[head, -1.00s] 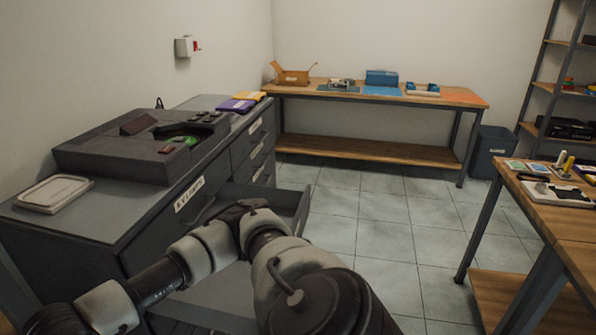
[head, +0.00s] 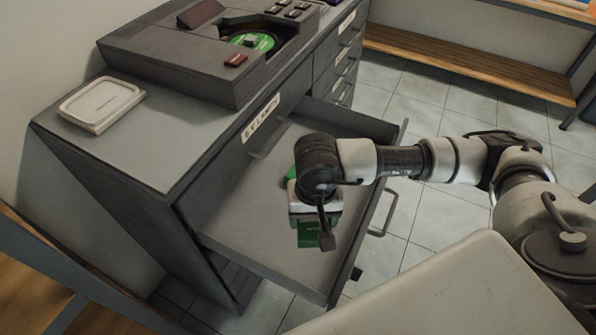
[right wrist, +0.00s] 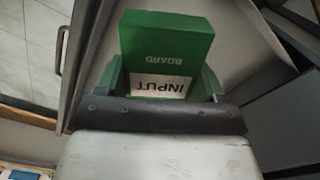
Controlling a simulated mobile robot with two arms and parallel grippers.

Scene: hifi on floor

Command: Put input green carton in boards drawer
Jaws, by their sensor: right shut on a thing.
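The green carton shows in the right wrist view (right wrist: 166,42), with "INPUT" on a white label and "BOARD" on the green. In the head view the carton (head: 308,235) is partly hidden by my right wrist. My right gripper (head: 314,218) is shut on it and points down over the open drawer (head: 240,215). Whether the carton touches the drawer floor I cannot tell. My left gripper is out of view.
A label (head: 260,118), hard to read, is on the cabinet front above the open drawer. A dark machine with a green disc (head: 252,40) and a pale tray (head: 101,104) stand on the cabinet top. A wooden bench shelf (head: 450,60) is at the back. Tiled floor lies right of the drawer.

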